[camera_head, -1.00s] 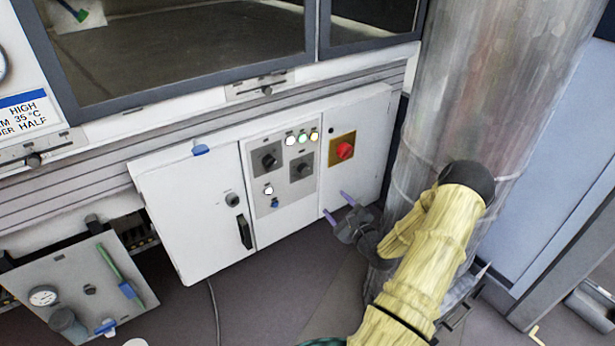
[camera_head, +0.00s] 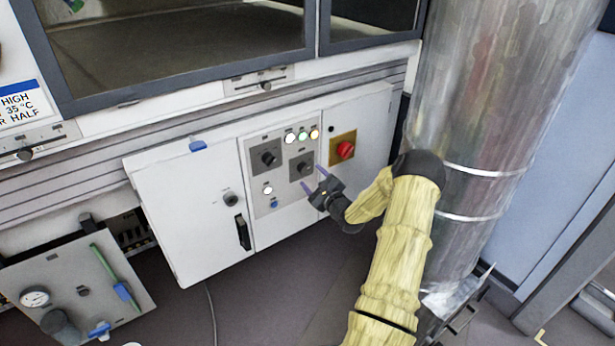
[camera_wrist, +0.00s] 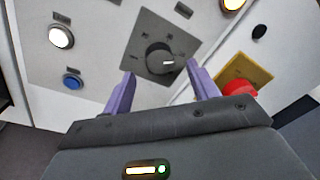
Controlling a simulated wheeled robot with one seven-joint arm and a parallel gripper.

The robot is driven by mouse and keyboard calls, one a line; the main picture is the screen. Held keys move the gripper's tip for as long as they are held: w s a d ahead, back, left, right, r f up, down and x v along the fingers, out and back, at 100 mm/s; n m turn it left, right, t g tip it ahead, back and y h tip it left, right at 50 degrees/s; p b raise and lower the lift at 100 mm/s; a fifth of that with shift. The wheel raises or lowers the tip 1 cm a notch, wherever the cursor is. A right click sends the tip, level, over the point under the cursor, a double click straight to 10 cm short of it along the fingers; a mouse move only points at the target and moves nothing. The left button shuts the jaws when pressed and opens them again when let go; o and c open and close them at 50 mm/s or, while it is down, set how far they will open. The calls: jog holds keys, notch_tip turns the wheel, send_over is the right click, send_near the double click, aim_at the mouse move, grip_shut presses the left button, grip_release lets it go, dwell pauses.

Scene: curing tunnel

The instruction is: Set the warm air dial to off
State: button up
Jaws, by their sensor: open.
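Two black dials sit on grey square plates on the white cabinet's panel: an upper-left dial (camera_head: 266,157) and a lower-right dial (camera_head: 302,165). Their labels are too small to read, so I cannot tell which is the warm air dial. My gripper (camera_head: 312,177) is open and empty, with purple fingers pointing at the lower-right dial. In the wrist view a round dial (camera_wrist: 159,58) with a white pointer mark toward the right lies ahead, between the fingers of my gripper (camera_wrist: 160,74). The fingers appear short of it, not touching.
A red knob (camera_head: 345,150) on a yellow plate is close on the right. Lit indicators (camera_head: 303,136) sit above the dials; a white button (camera_head: 267,189) and a blue button (camera_head: 274,204) are at lower left. A large metal duct (camera_head: 490,130) stands right of the cabinet.

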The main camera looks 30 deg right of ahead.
aim_at(306, 170)
jog(key=shift+w+d, duration=0.1)
jog(key=shift+w, duration=1.5)
jog(key=c, duration=1)
